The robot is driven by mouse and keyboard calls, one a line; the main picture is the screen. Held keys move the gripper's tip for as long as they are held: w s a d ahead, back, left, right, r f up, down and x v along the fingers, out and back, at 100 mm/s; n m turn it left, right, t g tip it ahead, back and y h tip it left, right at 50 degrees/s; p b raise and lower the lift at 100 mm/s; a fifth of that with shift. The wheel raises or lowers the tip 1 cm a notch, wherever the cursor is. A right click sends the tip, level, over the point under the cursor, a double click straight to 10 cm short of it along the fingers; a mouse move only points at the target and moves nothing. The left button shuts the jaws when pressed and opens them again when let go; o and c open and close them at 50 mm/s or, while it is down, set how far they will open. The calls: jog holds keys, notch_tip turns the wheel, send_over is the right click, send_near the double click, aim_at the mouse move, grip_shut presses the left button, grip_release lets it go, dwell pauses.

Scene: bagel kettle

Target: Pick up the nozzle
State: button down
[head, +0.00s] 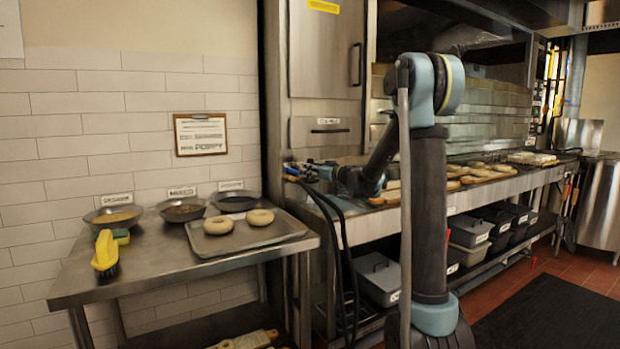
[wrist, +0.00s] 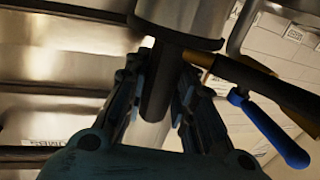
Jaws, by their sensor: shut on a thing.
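My gripper (wrist: 166,78) is shut on a dark, round shaft, which I take to be the nozzle (wrist: 158,90), in the middle of the wrist view. One finger lies on each side of it. A wide, shiny metal cylinder (wrist: 180,15) shows at the shaft's upper end; I cannot tell if they are joined. In the head view my gripper (head: 304,171) is at the left end of the steel counter, in front of the tall steel cabinet. The nozzle is too small and covered to make out there.
A steel table (head: 160,262) at left holds a tray (head: 245,236) with two bagels, bowls and a yellow brush (head: 105,252). Bagels line the counter.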

jog(key=shift+r, duration=6)
